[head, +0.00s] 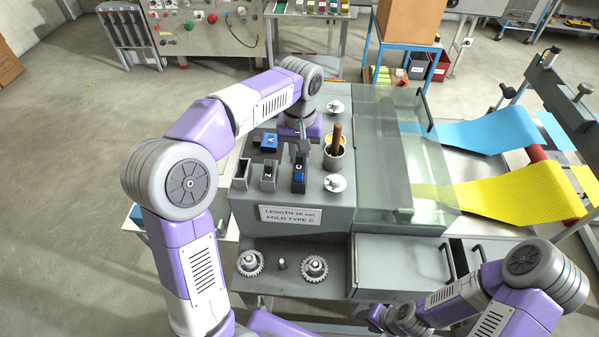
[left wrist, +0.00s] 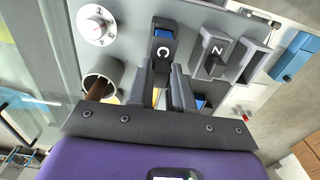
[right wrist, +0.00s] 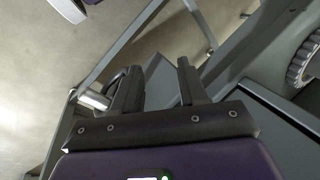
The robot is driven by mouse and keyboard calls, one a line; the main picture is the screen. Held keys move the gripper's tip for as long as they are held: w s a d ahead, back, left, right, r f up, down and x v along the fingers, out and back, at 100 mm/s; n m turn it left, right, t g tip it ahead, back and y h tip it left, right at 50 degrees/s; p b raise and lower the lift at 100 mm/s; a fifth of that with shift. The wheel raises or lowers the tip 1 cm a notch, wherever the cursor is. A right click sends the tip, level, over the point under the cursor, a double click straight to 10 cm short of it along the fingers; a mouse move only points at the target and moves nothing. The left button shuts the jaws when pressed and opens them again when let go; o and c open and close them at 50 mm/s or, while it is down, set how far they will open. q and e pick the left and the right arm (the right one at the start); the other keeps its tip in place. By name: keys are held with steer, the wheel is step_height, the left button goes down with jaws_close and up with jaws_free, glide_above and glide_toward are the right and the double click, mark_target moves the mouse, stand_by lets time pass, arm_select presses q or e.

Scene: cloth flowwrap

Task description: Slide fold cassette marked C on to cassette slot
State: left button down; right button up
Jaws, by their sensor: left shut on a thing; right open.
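The cassette marked C (head: 299,173) is a narrow dark block with a blue top face and a pale C, on the grey machine top; the left wrist view also shows it (left wrist: 162,45). My left gripper (head: 302,149) is behind it, fingers pointing down. In the left wrist view its fingers (left wrist: 161,77) close at the cassette's rear end, and the contact is partly hidden. My right gripper (right wrist: 158,78) is open and empty, low at the machine's front.
A blue cassette marked A (head: 268,142) lies behind the holders. A clear cover (head: 385,150) is further right. A sign (head: 290,215) reads fold type C.

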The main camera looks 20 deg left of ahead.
mark_target(299, 163)
arm_select(q)
steer(key=shift+f+b, duration=1.3)
steer(key=shift+f, duration=0.75)
steer(key=c, duration=0.9)
jaws_free()
steer(key=shift+c, duration=0.2)
